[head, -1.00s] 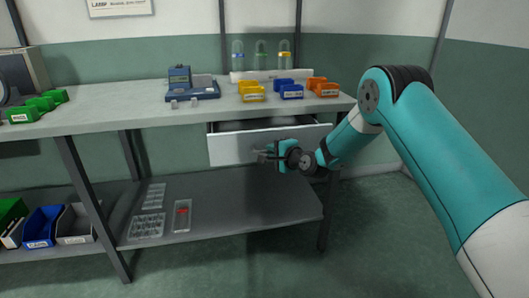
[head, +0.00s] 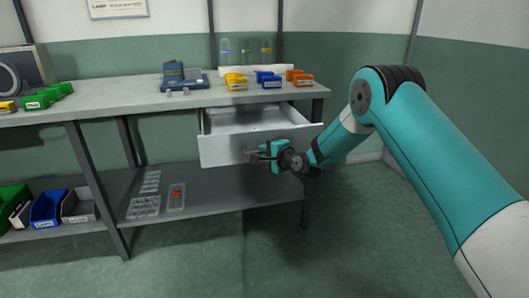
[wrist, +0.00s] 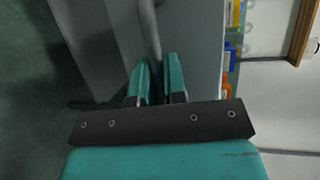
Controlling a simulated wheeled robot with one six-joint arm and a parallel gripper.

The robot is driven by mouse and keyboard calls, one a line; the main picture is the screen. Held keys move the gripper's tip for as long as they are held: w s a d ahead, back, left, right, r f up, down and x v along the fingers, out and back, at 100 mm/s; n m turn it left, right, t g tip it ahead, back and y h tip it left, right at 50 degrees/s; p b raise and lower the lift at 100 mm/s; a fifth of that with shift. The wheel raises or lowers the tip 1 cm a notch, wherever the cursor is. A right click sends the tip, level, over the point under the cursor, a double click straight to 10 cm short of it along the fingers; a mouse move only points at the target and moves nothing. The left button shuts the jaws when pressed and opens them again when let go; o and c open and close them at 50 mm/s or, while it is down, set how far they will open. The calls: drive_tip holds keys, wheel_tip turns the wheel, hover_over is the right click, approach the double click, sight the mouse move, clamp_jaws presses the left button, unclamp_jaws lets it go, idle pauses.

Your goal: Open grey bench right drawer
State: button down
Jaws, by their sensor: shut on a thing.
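The grey bench (head: 130,101) has a light grey drawer (head: 222,150) under the right part of its top. The drawer stands well out from the bench, and its open top shows a pale interior. My gripper (head: 256,154) is at the front of the drawer. In the wrist view my gripper (wrist: 160,82) has its two teal fingers close together around the grey bar handle (wrist: 149,35) of the drawer. Most of the handle is hidden by the fingers in the head view.
Yellow, blue and orange bins (head: 269,79), a blue device (head: 174,74) and a vial rack stand on the bench top. The lower shelf (head: 225,190) holds clear trays (head: 143,206). Open floor lies in front of the bench.

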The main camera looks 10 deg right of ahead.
drive_tip(key=shift+w+d, duration=0.15)
drive_tip(key=shift+d, duration=0.3)
drive_tip(key=c, duration=1.5)
unclamp_jaws()
drive_tip(key=shift+o, duration=0.2)
drive_tip(key=shift+a, duration=0.35)
drive_tip(key=b+v, duration=0.2)
drive_tip(key=v, duration=1.5)
drive_tip(key=shift+s, duration=0.25)
drive_tip(key=shift+r, duration=0.1)
